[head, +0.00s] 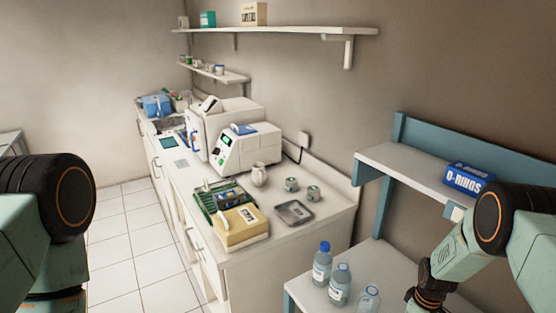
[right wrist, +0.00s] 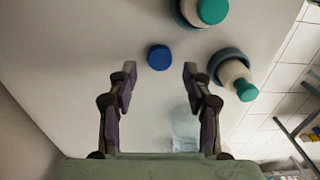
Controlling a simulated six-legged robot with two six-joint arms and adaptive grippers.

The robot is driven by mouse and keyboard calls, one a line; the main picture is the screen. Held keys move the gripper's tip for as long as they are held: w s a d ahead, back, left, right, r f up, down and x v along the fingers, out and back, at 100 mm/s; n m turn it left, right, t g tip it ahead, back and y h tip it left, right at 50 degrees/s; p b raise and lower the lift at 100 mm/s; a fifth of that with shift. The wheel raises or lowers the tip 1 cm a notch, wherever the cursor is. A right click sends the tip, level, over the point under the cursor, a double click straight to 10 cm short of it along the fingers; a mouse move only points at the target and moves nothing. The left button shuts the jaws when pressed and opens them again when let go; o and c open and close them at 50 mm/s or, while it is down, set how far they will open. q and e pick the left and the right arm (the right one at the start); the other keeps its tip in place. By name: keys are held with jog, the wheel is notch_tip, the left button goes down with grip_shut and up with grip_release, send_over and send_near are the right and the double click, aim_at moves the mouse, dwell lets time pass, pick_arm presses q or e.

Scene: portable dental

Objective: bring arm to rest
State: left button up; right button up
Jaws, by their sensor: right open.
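My right arm comes in from the right in the head view, bent down over a low white shelf (head: 395,262). Its dark right gripper (head: 428,300) is partly cut off at the lower edge. In the right wrist view my right gripper (right wrist: 158,72) is open, its two fingers apart with nothing held between them. A round blue cap (right wrist: 159,57) shows between and just beyond the fingertips over a white surface. Only a thick part of my left arm shows at the left edge of the head view; its gripper is out of view.
Bottles (head: 322,265) stand on the low shelf left of my right gripper. A blue O-rings box (head: 469,178) sits on the upper shelf near my right arm. The counter (head: 320,222) holds a tan box (head: 240,226) and a metal tray (head: 294,212). The tiled floor (head: 135,262) is clear.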

notch_tip(320, 180, down, 2)
jog(key=shift+f, duration=0.2)
jog(key=shift+f+b, duration=0.35)
jog(key=shift+f, duration=0.1)
jog(key=shift+r+p, duration=0.2)
jog(key=shift+p, duration=0.1)
